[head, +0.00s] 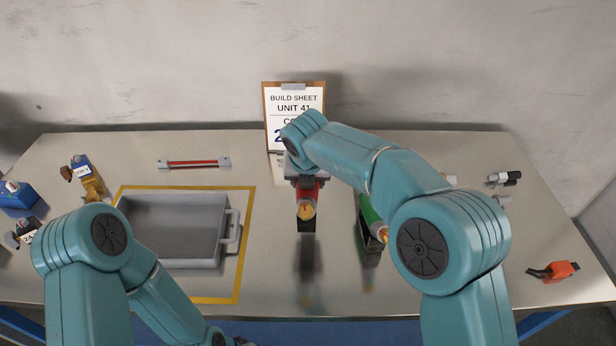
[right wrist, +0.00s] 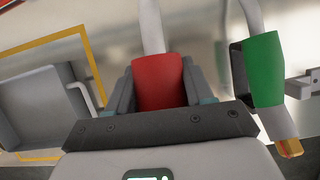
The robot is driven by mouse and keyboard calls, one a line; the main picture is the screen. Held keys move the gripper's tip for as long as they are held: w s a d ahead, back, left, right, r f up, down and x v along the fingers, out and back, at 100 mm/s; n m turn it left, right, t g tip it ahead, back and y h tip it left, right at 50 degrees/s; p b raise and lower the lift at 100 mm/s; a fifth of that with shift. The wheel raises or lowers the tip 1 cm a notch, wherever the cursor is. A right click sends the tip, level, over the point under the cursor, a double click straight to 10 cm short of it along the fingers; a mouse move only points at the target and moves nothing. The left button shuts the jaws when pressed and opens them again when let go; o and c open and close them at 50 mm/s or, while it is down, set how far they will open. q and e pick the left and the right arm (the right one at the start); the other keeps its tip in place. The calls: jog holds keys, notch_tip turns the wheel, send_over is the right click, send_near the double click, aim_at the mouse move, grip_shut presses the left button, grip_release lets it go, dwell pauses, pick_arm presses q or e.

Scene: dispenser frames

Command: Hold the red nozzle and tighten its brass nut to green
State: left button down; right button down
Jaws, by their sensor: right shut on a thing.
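The red nozzle (head: 307,193) points toward me near the middle of the table, with its brass nut (head: 306,210) at the near end. My right gripper (head: 306,181) is shut on the nozzle, reaching it from the far side. In the right wrist view the red nozzle (right wrist: 158,78) sits between the two grey jaws, and a white tube runs up from it. The nut is hidden in that view. No green mark shows on the nut. My left arm is at the lower left, and its gripper is out of the picture.
A green nozzle (head: 370,212) with a brass tip stands right of the red one. A grey tray (head: 233,205) lies inside yellow tape at left. A build sheet (head: 294,100) stands behind. An orange part (head: 560,270) lies at far right. Table in front of the nozzle is clear.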

jog(key=shift+f+b, duration=2.05)
jog(key=shift+f, duration=2.15)
